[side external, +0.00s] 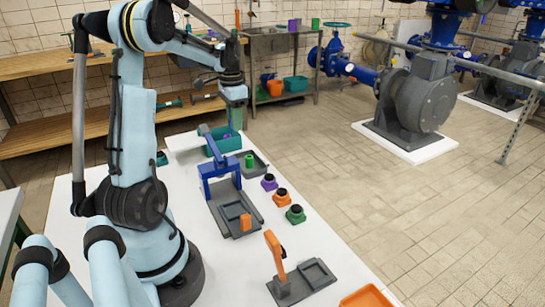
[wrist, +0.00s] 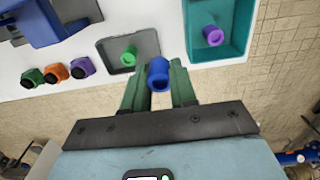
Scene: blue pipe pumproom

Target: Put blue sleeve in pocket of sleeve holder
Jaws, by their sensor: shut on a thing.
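My gripper (wrist: 158,92) is shut on the blue sleeve (wrist: 158,72), a short hollow tube between its green fingers in the wrist view. The sleeve is close to the camera, with its open end toward it. In the side view my gripper (side external: 238,118) is at the far end of the white table; the sleeve is not clear there. A shallow grey tray (wrist: 112,45) holds a green sleeve (wrist: 129,56) and lies beside the blue sleeve in the wrist view. I cannot tell for sure which grey part is the sleeve holder.
A teal bin (wrist: 240,55) holds a purple sleeve (wrist: 212,36). A blue press frame (side external: 220,168) stands on a grey base, with an orange sleeve (side external: 246,223). Three dark pieces with coloured parts stand beside it. An orange handle (side external: 275,254) rises from another grey base (side external: 316,273).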

